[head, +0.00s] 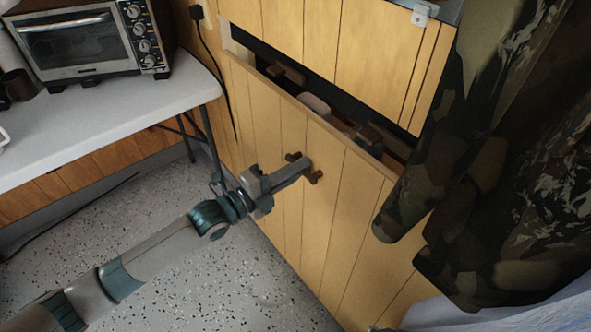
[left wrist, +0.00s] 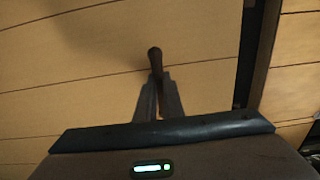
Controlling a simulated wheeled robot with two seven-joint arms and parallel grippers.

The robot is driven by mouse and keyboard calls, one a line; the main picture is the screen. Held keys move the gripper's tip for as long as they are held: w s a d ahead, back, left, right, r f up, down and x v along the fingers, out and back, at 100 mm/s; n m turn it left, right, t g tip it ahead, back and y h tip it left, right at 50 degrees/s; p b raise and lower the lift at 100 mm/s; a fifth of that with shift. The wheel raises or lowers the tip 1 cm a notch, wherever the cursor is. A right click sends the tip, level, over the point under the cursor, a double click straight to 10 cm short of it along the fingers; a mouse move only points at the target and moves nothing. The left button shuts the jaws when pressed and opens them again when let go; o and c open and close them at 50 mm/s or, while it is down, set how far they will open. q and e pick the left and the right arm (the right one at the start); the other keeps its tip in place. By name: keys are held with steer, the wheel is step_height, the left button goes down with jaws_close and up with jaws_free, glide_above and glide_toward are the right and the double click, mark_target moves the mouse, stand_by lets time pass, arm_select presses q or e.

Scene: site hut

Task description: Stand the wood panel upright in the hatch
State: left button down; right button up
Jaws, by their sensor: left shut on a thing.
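The wood panel (head: 268,122) is pale planked board with a small dark brown handle (head: 316,177) on its face. It stands across the lower part of the hatch (head: 345,112), a dark opening in the wooden wall. A gap shows above its top edge, and I cannot tell how much it tilts. My left gripper (head: 303,166) is shut on the handle. In the left wrist view, the fingers (left wrist: 159,82) close around the dark handle (left wrist: 154,54), with the panel (left wrist: 80,60) behind and the dark gap at the right. My right gripper is not in view.
Several blurred objects sit inside the opening. A white table (head: 110,115) with a toaster oven (head: 85,45) stands at the left. The speckled floor (head: 190,275) below my arm is clear.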

arm_select(q)
steer(key=shift+w+d+r, duration=0.25)
steer(key=shift+d, duration=0.05)
stand_by(0.5)
steer(key=shift+w+d, duration=0.4)
steer(key=shift+d, duration=0.1)
steer(key=shift+w+d, duration=0.2)
steer(key=shift+d, duration=0.1)
stand_by(0.4)
steer(key=shift+w+d, duration=0.35)
steer(key=shift+d, duration=0.15)
steer(key=shift+w+d, duration=0.1)
stand_by(0.4)
steer(key=shift+w+d+f, duration=0.1)
steer(key=shift+w+d, duration=0.35)
steer(key=shift+d, duration=0.15)
steer(key=shift+f+b, duration=0.4)
steer(key=shift+f, duration=0.05)
stand_by(1.1)
